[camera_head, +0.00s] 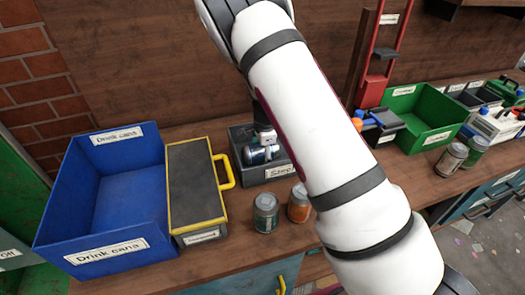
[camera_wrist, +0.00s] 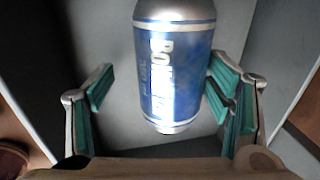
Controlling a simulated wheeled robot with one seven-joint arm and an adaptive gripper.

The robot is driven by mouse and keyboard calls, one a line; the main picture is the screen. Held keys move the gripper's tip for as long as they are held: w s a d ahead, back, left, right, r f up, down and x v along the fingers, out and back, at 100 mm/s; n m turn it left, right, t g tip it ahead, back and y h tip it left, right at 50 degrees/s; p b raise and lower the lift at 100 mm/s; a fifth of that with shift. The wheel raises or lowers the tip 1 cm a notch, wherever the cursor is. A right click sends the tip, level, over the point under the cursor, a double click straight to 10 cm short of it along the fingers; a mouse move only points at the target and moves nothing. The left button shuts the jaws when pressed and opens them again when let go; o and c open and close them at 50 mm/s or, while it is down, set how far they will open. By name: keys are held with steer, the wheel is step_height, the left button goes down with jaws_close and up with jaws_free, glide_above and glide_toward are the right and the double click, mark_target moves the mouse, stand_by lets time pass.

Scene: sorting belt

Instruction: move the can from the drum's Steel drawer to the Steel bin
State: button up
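A small grey open bin (camera_head: 246,172) with a label that seems to read Steel stands on the bench, partly behind my arm. A blue and silver can (camera_head: 258,156) lies in it; a second can may lie beside it, but this is unclear. In the wrist view the can (camera_wrist: 178,75) lies between the fingers of my gripper (camera_wrist: 160,105). The left finger is clearly apart from the can; the right finger is close to it or touching. My gripper is open, low in the bin. I cannot make out a drum or its drawer.
A blue Drink cans bin (camera_head: 60,215) and a yellow-edged dark box (camera_head: 195,185) stand at left. Two cans (camera_head: 265,212) (camera_head: 299,204) stand in front of the grey bin. A green bin (camera_head: 425,105) and two more cans (camera_head: 452,157) (camera_head: 475,152) are at right.

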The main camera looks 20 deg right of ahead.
steer(key=s+a+r+n+y, duration=0.15)
steer(key=s+r, duration=0.35)
steer(key=r, duration=0.7)
steer(key=s+r+n+y, duration=0.1)
steer(key=s+r+n, duration=0.3)
steer(key=r, duration=0.7)
steer(key=s+r+n+t+h, duration=0.1)
steer(key=s+r+n, duration=0.2)
steer(key=s, duration=0.6)
steer(key=s+r+n, duration=0.4)
steer(key=s+n, duration=0.1)
steer(key=s, duration=0.4)
steer(key=s+r+n+t+h, duration=0.1)
steer(key=s+r+n, duration=0.3)
steer(key=s, duration=0.5)
steer(key=shift+s+d+t+h+p, duration=0.15)
steer(key=shift+d+t+h+p, duration=0.15)
steer(key=shift+d+h+p, duration=0.1)
steer(key=shift+r+n, duration=0.15)
steer(key=shift+n, duration=0.1)
steer(key=shift+c, duration=0.3)
